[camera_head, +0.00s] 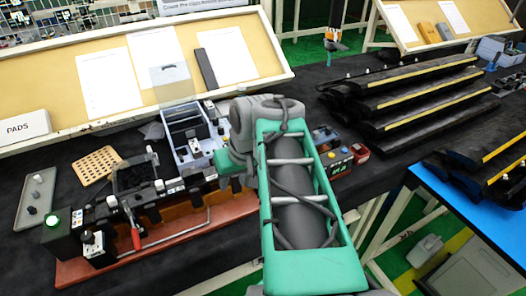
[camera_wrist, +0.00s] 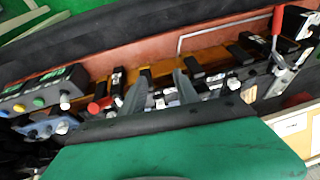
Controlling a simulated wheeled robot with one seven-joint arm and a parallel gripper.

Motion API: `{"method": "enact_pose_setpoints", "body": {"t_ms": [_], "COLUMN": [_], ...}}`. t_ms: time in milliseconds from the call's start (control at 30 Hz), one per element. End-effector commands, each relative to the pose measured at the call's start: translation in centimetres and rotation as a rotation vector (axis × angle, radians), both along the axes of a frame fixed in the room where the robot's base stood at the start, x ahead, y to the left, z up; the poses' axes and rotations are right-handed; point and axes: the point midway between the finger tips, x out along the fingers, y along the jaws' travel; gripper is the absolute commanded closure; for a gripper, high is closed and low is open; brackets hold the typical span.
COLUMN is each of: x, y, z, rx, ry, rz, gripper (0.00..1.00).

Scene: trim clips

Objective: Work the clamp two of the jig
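The jig (camera_head: 170,226) is a long black fixture on a red-brown base, left of my arm in the head view. It crosses the upper part of the wrist view (camera_wrist: 215,62). A toggle clamp with a red handle (camera_head: 136,238) is at its left end; this red handle shows at upper right in the wrist view (camera_wrist: 277,20). A second red handle or knob (camera_wrist: 100,105) is at left in the wrist view. I cannot tell which is clamp two. My gripper (camera_wrist: 160,82) has its two fingers apart over the jig's middle, nothing visible between them. My arm hides it in the head view.
A blue-grey bin (camera_head: 190,140) and a perforated tan board (camera_head: 96,165) stand behind the jig. A control box with coloured buttons (camera_wrist: 40,92) is beside the jig. Black trim strips (camera_head: 410,95) lie at right. A grey tray (camera_head: 35,200) is at far left.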

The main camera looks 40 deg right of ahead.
Motion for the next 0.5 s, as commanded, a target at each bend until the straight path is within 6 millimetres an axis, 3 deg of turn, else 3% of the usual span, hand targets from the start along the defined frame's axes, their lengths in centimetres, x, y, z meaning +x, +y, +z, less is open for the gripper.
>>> {"method": "enact_pose_setpoints", "body": {"t_ms": [33,100,200,367,500], "x": [-0.9,-2.0,-3.3,-4.2,-3.4], "y": [-3.0,-5.8,-8.2,-9.8,-9.8], "z": [3.0,4.1,5.2,5.6,3.7], "rx": [0.005,0.006,-0.001,-0.006,-0.004], "ry": [-0.012,-0.031,-0.050,-0.060,-0.060], "rz": [-0.062,-0.106,-0.147,-0.170,-0.168], "gripper": [0.63,0.63,0.63,0.63,0.63]}}
